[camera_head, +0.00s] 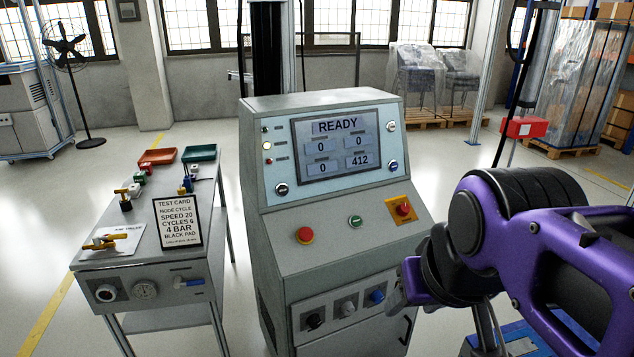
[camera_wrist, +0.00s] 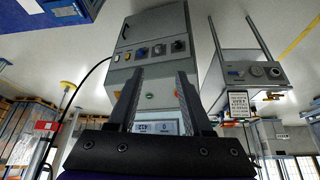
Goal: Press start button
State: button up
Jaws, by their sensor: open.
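The control console (camera_head: 330,110) has a screen reading READY, with 0, 0, 0 and 412. A small green button (camera_head: 355,221), likely the start button, sits mid-panel on the sloping front. In the upside-down wrist view, the green button (camera_wrist: 150,95) shows between the fingers. My gripper (camera_wrist: 160,74) is open and empty, pointing at the console and apart from the button. In the head view it is at the console's right, mostly hidden by my purple arm.
A grey side bench (camera_head: 150,262) at left carries a test card (camera_head: 178,222), a red tray (camera_head: 158,157), a green tray (camera_head: 199,153) and small fittings. Black, white and blue knobs (camera_head: 346,308) line the console's lower front. A red box (camera_head: 525,128) stands behind my arm.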

grip_shut()
dwell(1.4)
